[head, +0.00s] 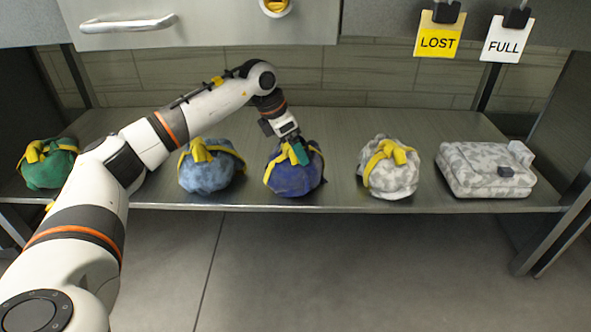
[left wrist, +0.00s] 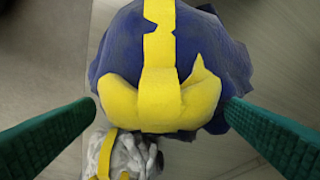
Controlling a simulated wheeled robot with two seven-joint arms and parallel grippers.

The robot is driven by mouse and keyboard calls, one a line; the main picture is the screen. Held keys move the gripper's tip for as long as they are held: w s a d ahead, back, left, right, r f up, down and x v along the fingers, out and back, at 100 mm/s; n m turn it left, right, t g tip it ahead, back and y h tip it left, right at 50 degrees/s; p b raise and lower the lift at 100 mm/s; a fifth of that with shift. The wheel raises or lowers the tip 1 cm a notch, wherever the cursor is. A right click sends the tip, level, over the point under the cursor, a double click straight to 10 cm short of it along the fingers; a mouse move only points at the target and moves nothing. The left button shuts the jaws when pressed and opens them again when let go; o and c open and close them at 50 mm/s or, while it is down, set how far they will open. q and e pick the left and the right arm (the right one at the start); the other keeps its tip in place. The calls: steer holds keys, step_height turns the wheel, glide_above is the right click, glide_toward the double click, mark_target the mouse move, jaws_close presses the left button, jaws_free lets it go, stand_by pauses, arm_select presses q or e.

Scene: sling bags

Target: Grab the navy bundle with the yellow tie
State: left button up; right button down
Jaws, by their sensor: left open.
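The navy bundle (head: 292,180) with its yellow tie sits on the metal shelf, third from the left in the head view. In the left wrist view the navy bundle (left wrist: 212,50) fills the upper middle, with the broad yellow tie (left wrist: 160,85) across it. My left gripper (head: 300,154) is at the top of the bundle, reaching down from above. In the left wrist view its green fingers (left wrist: 160,110) are apart, one on each side of the tie. Whether they touch the cloth is hard to tell. My right gripper is not in view.
On the same shelf (head: 330,125) stand a green bundle (head: 55,168), a light blue bundle (head: 205,173), a grey-white patterned bundle (head: 390,176) and a patterned bag (head: 485,172). A drawer (head: 200,28) overhangs the back.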

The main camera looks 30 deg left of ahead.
arm_select(q)
steer(key=c, duration=1.7)
steer(key=shift+c, duration=0.2)
steer(key=shift+r, duration=0.2)
